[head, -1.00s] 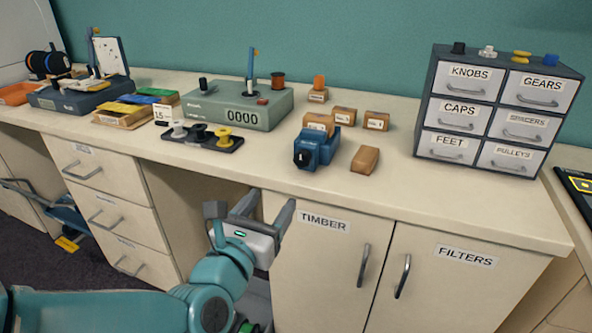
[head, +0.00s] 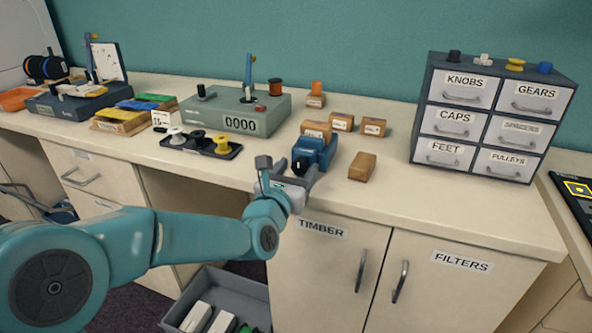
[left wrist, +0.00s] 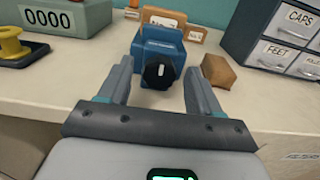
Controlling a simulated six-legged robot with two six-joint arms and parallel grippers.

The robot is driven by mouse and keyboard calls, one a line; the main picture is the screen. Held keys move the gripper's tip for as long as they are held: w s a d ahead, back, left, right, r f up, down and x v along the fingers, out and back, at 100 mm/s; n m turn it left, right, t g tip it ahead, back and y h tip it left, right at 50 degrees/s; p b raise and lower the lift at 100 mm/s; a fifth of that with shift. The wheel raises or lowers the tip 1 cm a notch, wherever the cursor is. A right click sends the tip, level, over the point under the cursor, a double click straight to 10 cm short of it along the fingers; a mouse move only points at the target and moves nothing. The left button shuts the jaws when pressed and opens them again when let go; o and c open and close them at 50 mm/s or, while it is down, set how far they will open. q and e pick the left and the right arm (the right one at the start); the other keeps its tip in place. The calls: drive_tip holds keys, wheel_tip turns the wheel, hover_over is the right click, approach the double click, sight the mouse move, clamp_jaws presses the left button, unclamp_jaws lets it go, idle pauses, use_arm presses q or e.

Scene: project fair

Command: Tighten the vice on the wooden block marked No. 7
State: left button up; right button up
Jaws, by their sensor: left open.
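The blue vice (head: 318,152) stands near the front edge of the bench. Its black knob (left wrist: 159,71) with a white mark faces my left gripper in the left wrist view. My left gripper (head: 287,171) is open and empty, in front of the knob. In the left wrist view its fingers frame the knob on either side, apart from it. A labelled wooden block (head: 316,130) sits at the back of the vice, partly hidden by it. My right gripper is not in view.
A plain wooden block (head: 362,166) lies right of the vice. Labelled blocks (head: 343,122) and (head: 373,127) stand behind. A spool tray (head: 190,145) and a counter box (head: 215,108) are on the left; a drawer cabinet (head: 480,130) is on the right.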

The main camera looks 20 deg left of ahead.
use_arm(q)
drive_tip(key=c, duration=1)
drive_tip(key=shift+c, duration=0.2)
